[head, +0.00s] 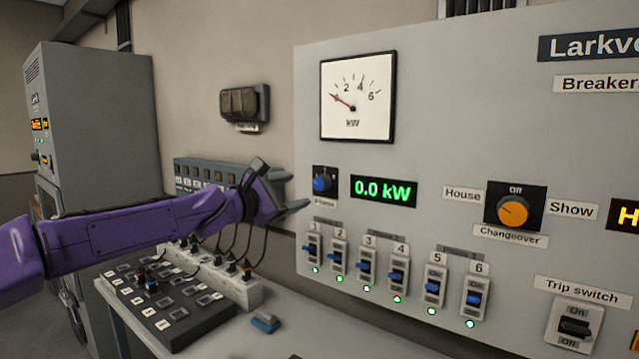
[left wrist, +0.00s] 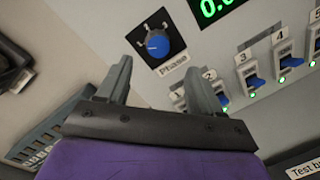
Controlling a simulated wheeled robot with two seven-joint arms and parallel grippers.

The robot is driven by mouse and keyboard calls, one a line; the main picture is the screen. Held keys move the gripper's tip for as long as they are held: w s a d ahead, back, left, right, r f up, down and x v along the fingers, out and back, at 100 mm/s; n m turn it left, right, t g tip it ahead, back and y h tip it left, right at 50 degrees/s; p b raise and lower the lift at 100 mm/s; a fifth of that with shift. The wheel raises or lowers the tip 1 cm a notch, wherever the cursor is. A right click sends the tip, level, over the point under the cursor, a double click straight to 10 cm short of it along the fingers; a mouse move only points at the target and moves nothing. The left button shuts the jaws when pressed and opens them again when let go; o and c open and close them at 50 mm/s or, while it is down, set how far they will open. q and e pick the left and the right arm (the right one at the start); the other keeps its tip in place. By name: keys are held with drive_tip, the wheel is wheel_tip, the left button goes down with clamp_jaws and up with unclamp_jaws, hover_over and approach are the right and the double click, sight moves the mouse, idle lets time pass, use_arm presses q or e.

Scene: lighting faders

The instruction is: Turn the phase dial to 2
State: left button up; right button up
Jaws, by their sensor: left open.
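The phase dial is a blue knob (head: 321,183) on a black square plate, above a "Phase" label, at the panel's left edge under the kW meter. It also shows as a blue knob in the left wrist view (left wrist: 157,44), just beyond the fingertips. A small pale mark shows on the knob; the numbers around it are too small to read. My left gripper (head: 284,186) is open and empty, to the left of the dial and apart from it. In the left wrist view its two fingers (left wrist: 158,75) point towards the dial. My right gripper is not in view.
The grey panel (head: 430,130) carries a kW meter (head: 357,98), a green "0.0 kW" display (head: 384,190), several blue breaker switches (head: 367,265) below, and an orange changeover knob (head: 513,211). A desk with a black button console (head: 165,308) stands below my left arm.

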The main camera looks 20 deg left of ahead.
sight(318, 183)
use_arm(q)
drive_tip(key=p+x, duration=0.1)
drive_tip(key=x, duration=0.1)
drive_tip(key=p+x, duration=0.1)
drive_tip(key=x, duration=0.2)
drive_tip(key=p+x, duration=0.1)
drive_tip(key=x, duration=0.1)
drive_tip(key=shift+w+r, duration=0.25)
drive_tip(key=shift+w, duration=0.15)
drive_tip(key=shift+w+d, duration=0.25)
drive_tip(key=shift+w, duration=0.1)
drive_tip(key=shift+s, duration=0.15)
drive_tip(key=c, duration=1.1)
